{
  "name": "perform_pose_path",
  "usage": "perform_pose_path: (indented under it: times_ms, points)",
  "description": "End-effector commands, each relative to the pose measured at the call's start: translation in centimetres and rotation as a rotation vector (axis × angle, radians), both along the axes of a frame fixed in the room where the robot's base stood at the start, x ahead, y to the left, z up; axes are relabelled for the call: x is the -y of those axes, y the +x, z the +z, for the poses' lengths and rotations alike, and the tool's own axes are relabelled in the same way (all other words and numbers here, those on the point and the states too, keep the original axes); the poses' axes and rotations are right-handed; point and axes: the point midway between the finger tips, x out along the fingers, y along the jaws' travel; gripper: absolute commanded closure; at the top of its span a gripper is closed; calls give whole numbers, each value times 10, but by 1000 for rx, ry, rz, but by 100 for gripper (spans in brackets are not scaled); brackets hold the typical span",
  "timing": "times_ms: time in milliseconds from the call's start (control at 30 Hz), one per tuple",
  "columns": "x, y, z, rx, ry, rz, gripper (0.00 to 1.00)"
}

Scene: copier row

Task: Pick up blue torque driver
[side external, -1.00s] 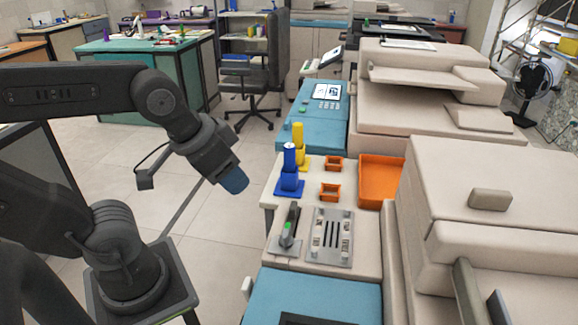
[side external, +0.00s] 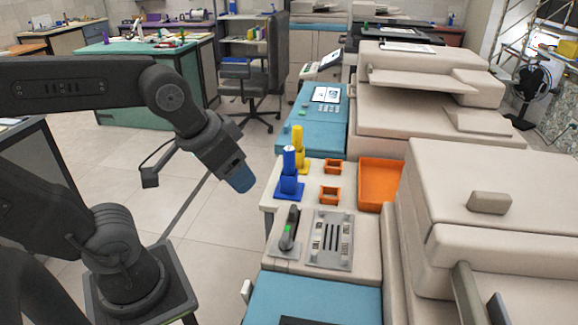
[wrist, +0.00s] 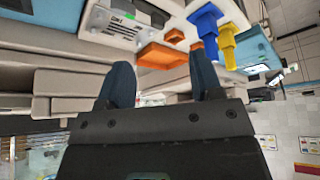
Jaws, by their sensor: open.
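The blue torque driver (side external: 289,160) stands upright in a blue holder (side external: 289,189) at the left edge of the white worktop. It also shows in the wrist view (wrist: 208,40), upside down, beyond the right fingertip. My gripper (side external: 238,178) is to the left of the driver, apart from it, in the air off the worktop's edge. In the wrist view, its two dark blue fingers (wrist: 160,85) stand wide apart with nothing between them.
A yellow driver (side external: 298,144) in a yellow holder stands just behind the blue one. Two small orange boxes (side external: 330,194) and an orange tray (side external: 381,184) lie to the right. A grey slotted fixture (side external: 329,239) and a green-marked device (side external: 288,235) are nearer. Large beige copiers (side external: 480,210) bound the right side.

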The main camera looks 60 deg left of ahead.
Motion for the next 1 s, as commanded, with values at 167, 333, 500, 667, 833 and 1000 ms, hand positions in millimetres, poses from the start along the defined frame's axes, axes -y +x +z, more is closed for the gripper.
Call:
perform_pose_path:
  times_ms: [167, 333, 500, 667, 833, 1000]
  points:
    - [-19, 47, 19, -68, -28, 271, 40]
    - [-44, 104, 28, -101, -40, 601, 40]
    - [-65, 145, 28, -94, -37, 855, 40]
    - [-75, 163, 25, -79, -34, 967, 40]
    - [-83, 168, 7, -79, -32, 987, 40]
    - [-94, 174, -24, -81, -34, 986, 40]
